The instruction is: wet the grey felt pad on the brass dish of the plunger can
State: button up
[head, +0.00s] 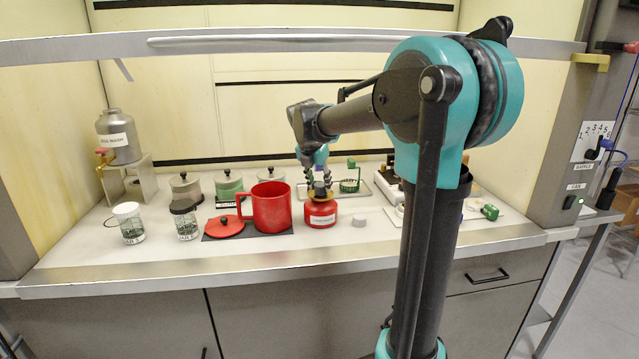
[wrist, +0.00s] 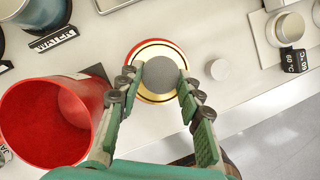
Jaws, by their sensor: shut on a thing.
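The plunger can (head: 320,215) is a red can with a white label, standing upright on the bench right of the red mug. Its brass dish (wrist: 151,96) shows as a gold ring on top. The round grey felt pad (wrist: 160,74) lies over the dish in the wrist view. My gripper (wrist: 157,82) is directly above the can, pointing down, with its two fingers closed on opposite sides of the grey pad. In the head view my gripper (head: 319,186) reaches down to the dish. Whether the pad touches the dish, and whether it is wet, I cannot tell.
A red mug (head: 271,207) stands close left of the can, its red lid (head: 224,227) beside it. A small pale cylinder (head: 359,220) is close on the right. Lidded pots, two jars and a tray (head: 349,187) stand around. The front bench strip is clear.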

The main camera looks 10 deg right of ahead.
aim_at(320, 186)
jog(key=shift+f, duration=0.85)
dwell(1.0)
jog(key=shift+r, duration=3.55)
